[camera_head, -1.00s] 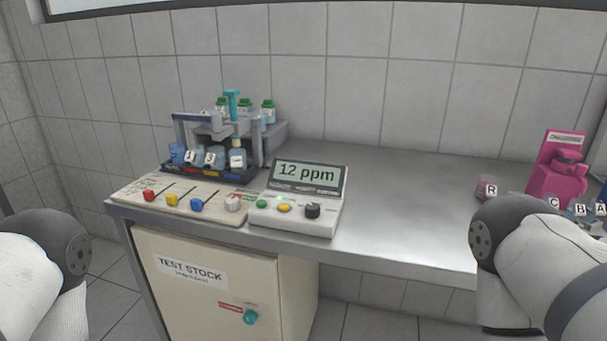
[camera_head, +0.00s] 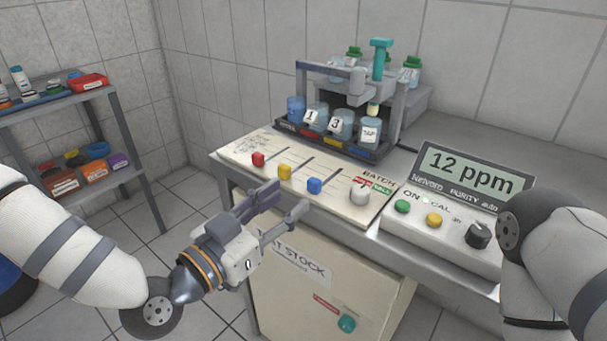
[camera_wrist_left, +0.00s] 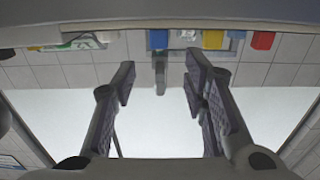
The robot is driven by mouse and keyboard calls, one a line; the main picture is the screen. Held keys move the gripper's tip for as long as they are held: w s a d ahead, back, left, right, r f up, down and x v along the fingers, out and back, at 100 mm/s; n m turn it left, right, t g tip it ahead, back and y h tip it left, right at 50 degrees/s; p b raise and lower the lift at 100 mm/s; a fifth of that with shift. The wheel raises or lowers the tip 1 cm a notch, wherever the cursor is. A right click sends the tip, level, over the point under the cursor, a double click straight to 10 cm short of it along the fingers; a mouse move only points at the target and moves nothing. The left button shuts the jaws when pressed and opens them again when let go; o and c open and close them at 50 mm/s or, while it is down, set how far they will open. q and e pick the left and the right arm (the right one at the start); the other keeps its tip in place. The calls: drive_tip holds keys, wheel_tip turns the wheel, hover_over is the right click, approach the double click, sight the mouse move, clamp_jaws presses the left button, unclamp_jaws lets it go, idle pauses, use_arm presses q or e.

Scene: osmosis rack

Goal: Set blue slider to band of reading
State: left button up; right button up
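The blue slider knob (camera_head: 314,185) sits at the front end of its slot on the cream panel (camera_head: 240,150), right of the yellow knob (camera_head: 285,171) and red knob (camera_head: 258,159). The meter display (camera_head: 470,172) reads 12 ppm. My left gripper (camera_head: 291,199) is open and empty, just in front of the panel's front edge, close to but apart from the blue knob.
A white knob (camera_head: 360,194) stands near the BATCH label. Behind the panel is a rack with labelled jars (camera_head: 370,131). The meter box (camera_head: 440,225) stands to the right, and the TEST STOCK cabinet (camera_head: 330,265) is below. A shelf (camera_head: 60,100) stands at far left.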

sight(311, 183)
use_arm(q)
drive_tip(key=x, duration=0.7)
drive_tip(key=shift+w+d+f+b, duration=0.2)
drive_tip(key=shift+d+f+b, duration=0.1)
drive_tip(key=shift+w+d+r, duration=0.1)
drive_tip(key=shift+w+d, duration=0.2)
drive_tip(key=shift+w, duration=0.15)
clamp_jaws()
